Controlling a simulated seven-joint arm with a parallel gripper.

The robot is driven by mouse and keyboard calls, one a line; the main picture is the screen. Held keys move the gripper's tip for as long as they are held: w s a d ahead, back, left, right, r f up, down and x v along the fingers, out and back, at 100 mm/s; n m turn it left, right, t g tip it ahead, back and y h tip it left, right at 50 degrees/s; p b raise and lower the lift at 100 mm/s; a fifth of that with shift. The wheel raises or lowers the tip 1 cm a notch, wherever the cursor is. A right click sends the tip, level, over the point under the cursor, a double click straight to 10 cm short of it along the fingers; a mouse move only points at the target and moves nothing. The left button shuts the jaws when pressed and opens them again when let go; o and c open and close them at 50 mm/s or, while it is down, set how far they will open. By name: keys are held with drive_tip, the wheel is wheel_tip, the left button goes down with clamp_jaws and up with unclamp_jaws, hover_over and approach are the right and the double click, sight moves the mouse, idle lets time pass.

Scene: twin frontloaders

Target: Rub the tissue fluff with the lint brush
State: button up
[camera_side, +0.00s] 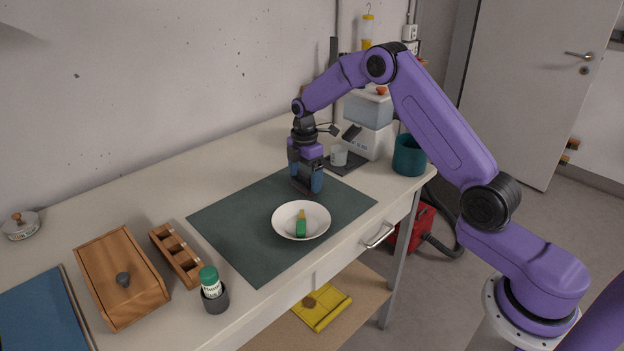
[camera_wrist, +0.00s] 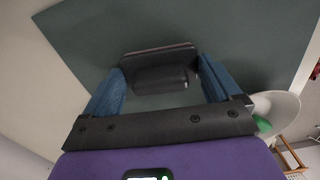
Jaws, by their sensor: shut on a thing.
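My gripper (camera_side: 306,186) is low over the back right part of the dark green mat (camera_side: 240,222). Its two blue fingers are closed on a dark, flat-faced object that looks like the lint brush (camera_wrist: 158,70); in the wrist view it spans the space between the fingers (camera_wrist: 160,84). In the side view the brush is mostly hidden by the fingers, and I cannot tell whether it touches the mat. I cannot make out any tissue fluff in either view.
A white dish (camera_side: 284,232) with a green and yellow item stands just in front of my gripper. A white cup (camera_side: 338,155), a machine (camera_side: 370,123) and a teal pot (camera_side: 409,156) stand behind right. A wooden box (camera_side: 120,275), rack (camera_side: 177,255) and green-capped bottle (camera_side: 210,282) are left. The mat's left part is clear.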

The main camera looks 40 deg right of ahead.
drive_tip(key=shift+r, duration=4.15)
